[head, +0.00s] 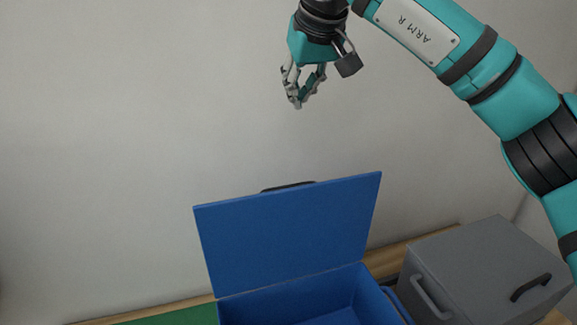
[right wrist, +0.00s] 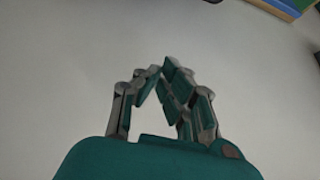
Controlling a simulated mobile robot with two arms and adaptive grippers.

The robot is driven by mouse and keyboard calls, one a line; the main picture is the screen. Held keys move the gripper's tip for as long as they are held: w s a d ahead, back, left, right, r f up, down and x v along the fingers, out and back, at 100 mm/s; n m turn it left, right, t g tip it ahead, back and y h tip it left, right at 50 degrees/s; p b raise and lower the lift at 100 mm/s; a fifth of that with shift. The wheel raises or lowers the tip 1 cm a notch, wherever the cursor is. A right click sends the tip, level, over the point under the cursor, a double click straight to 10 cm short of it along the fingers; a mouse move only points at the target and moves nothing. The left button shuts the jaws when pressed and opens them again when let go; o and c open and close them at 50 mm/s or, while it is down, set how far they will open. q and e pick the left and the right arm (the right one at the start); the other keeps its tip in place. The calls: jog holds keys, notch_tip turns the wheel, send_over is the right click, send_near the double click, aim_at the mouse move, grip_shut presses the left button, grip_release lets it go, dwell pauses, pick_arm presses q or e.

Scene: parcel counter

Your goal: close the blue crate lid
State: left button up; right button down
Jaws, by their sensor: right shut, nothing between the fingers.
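The blue crate (head: 307,304) stands on the counter at the bottom of the head view, its front cut off by the frame edge. Its blue lid (head: 290,235) is open, standing up at the crate's back edge, with a dark handle (head: 287,187) at its top edge. My right gripper (head: 298,104) is high above the lid, apart from it, pointing down. Its fingers are shut with nothing between them; the right wrist view also shows the right gripper (right wrist: 160,68) with its fingertips together. My left gripper is not in view.
A grey box (head: 478,262) with a closed lid and dark handle stands right of the crate. A green surface (head: 175,316) lies at the lower left. A plain wall (head: 120,130) is behind. The air between my right gripper and the lid is clear.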

jog(key=s+d+f+b+x, duration=0.15)
jog(key=b+x, duration=0.25)
jog(key=x, duration=1.2)
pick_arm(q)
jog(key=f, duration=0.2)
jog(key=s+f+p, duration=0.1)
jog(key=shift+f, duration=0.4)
pick_arm(e)
jog(key=s, duration=0.4)
jog(key=shift+s+d+f, duration=0.35)
jog(key=shift+s+f, duration=0.05)
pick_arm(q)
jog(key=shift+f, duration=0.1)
